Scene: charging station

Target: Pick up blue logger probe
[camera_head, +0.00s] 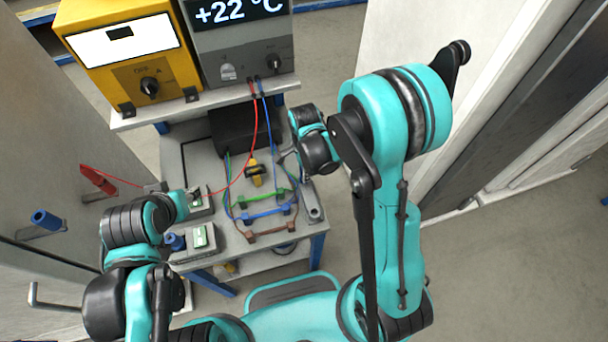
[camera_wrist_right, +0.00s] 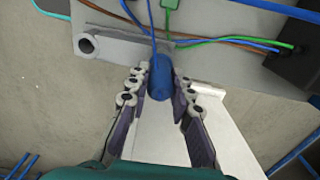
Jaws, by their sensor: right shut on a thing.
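The blue logger probe (camera_wrist_right: 160,77) is a short blue cylinder between the fingers of my right gripper (camera_wrist_right: 159,92) in the right wrist view. A blue cable runs up from it. In the head view my right gripper (camera_head: 285,155) is at the right side of the workbench, near the blue cable (camera_head: 270,115), and the probe itself cannot be made out there. My left gripper (camera_head: 192,197) is over a small grey block at the bench's left side; its fingers are too small to tell open from shut.
The workbench (camera_head: 230,240) carries coloured wires in clips and a yellow part (camera_head: 255,173). A yellow instrument (camera_head: 127,50) and a grey temperature display unit (camera_head: 240,45) stand behind.

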